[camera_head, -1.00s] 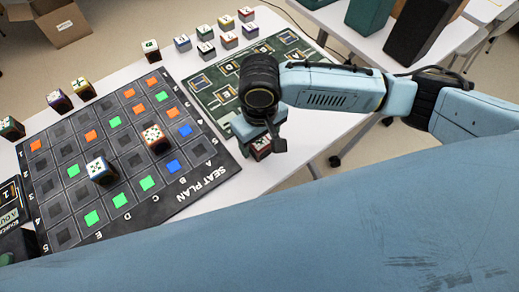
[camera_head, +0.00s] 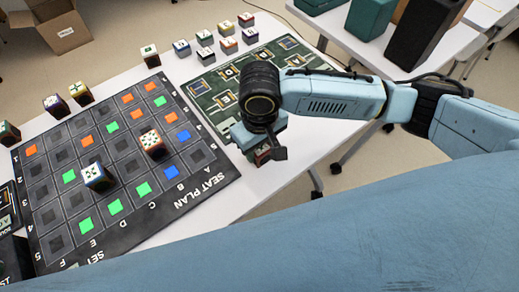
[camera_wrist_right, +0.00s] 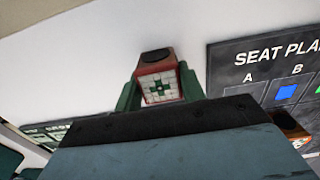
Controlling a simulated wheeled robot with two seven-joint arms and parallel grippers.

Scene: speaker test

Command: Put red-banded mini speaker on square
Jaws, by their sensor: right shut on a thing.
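The red-banded mini speaker (camera_wrist_right: 163,84) is between my right gripper's green fingers in the right wrist view. It is a small cube with a dark disc on one end and a green cross on a pale tiled face. In the head view my right gripper (camera_head: 264,152) is shut on it over the white table, right of the seat plan mat, and mostly hides it. I cannot tell whether it touches the table. The black seat plan mat (camera_head: 215,200) has dark, orange, green and blue squares. My left gripper is out of view.
Two cubes stand on the mat, one white-topped (camera_head: 97,176) and one orange-patterned (camera_head: 152,144). Several other cubes stand behind and left of the mat. A green board (camera_head: 204,100) lies behind my gripper. Bare table lies between mat and gripper.

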